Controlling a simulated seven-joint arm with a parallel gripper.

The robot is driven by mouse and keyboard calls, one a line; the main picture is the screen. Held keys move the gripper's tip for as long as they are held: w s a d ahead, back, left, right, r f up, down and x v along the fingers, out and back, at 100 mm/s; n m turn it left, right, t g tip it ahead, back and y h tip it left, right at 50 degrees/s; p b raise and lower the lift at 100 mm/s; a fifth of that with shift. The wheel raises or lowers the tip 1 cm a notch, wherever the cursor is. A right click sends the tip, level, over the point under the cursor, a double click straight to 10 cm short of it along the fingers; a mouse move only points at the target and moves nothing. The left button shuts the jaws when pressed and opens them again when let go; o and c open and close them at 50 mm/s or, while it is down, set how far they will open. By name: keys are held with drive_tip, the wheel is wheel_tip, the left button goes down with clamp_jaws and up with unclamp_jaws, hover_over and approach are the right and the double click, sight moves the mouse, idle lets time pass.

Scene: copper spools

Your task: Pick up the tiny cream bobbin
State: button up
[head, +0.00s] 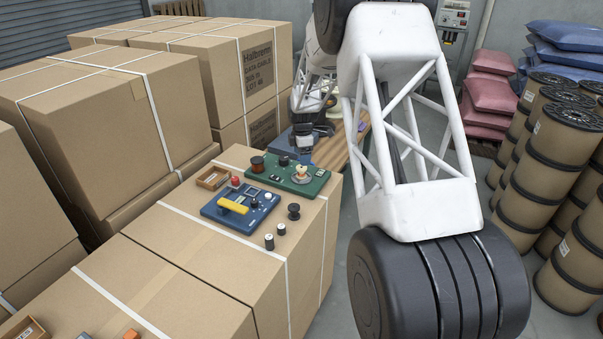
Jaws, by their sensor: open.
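A small cream bobbin (301,170) appears to stand on a pale round dish on the right part of the green board (262,186). It is small in the head view, so its exact shape is hard to tell. My gripper (304,150) is behind the board's far edge, apart from the bobbin and a little beyond it. The gripper is open, and nothing shows between its fingers. My white arm fills much of the right half of the view.
A blue board (239,221) with a yellow bar (232,206) lies in front. Black-and-white spools (269,241) (281,229) and a dark spool (293,211) stand beside it. A wooden tray (205,184) is left. The near carton top (190,260) is mostly clear.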

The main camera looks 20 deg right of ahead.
sight(301, 168)
drive_tip(key=shift+f, duration=0.55)
drive_tip(key=shift+a+f, duration=0.15)
drive_tip(key=shift+f, duration=2.5)
drive_tip(key=c, duration=1.1)
drive_tip(key=shift+r, duration=0.2)
